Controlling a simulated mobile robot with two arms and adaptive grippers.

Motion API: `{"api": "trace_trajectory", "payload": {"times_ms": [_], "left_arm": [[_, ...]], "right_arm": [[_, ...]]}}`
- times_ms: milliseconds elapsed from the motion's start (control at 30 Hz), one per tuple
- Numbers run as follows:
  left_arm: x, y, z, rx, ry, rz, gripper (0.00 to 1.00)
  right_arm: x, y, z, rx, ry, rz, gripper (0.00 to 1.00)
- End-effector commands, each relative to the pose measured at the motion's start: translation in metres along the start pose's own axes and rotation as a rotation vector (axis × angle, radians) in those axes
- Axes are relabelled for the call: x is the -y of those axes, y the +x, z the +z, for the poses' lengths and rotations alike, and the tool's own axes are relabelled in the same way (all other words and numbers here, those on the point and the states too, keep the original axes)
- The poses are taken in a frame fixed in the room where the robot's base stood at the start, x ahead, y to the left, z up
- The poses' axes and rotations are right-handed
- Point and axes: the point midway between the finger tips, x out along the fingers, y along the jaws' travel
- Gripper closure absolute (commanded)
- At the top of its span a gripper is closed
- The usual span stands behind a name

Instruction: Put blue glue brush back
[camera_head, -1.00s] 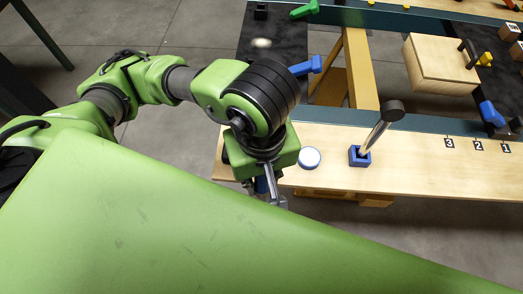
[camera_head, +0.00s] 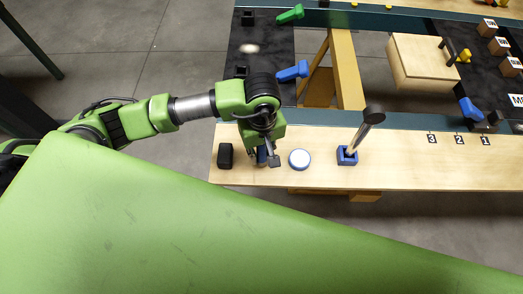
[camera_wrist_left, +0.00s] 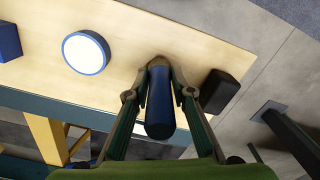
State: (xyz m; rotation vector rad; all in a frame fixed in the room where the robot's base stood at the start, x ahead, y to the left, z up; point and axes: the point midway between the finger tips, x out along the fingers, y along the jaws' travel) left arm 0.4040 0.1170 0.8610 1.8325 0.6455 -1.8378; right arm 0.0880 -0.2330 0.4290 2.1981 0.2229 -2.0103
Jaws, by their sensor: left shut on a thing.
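My left gripper (camera_head: 267,158) is over the left end of the light wooden bench strip. In the left wrist view its two fingers (camera_wrist_left: 160,96) are closed around the dark blue cylindrical glue brush (camera_wrist_left: 160,112), whose far end points at the wood. Only a sliver of the brush (camera_head: 261,156) shows in the head view. I cannot tell whether its far end touches the wood. Just right of the gripper is a round white pot with a blue rim (camera_head: 300,159); it also shows in the left wrist view (camera_wrist_left: 86,52). My right gripper is not in view.
A blue square holder (camera_head: 347,156) with a slanted dark-headed rod (camera_head: 369,121) stands right of the pot. A black block (camera_head: 225,155) sits left of the gripper. Behind are blue (camera_head: 292,71) and green (camera_head: 290,14) handles and a wooden box (camera_head: 421,62).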

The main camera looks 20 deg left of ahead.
Motion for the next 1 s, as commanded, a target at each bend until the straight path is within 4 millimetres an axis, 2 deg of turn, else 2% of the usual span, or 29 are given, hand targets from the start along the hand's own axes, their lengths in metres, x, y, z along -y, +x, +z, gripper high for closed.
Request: {"api": "trace_trajectory", "payload": {"times_ms": [67,467,500,567,867,1000], "left_arm": [[0.0,0.005,0.0,0.001,-0.001,0.001,0.99],[-0.001,0.013,-0.001,-0.002,0.0,0.002,0.99],[-0.001,0.013,0.0,-0.001,0.0,0.002,0.75],[-0.001,0.012,0.0,-0.001,0.0,0.002,0.61],[-0.001,0.011,0.0,-0.001,0.0,0.002,0.61],[-0.001,0.006,0.0,-0.001,-0.001,0.002,0.61]], "right_arm": [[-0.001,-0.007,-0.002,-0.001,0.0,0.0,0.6],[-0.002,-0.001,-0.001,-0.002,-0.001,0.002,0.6],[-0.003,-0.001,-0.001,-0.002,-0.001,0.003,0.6],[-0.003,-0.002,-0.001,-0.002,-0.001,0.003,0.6],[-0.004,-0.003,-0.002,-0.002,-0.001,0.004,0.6],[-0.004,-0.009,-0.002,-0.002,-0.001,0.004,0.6]]}}
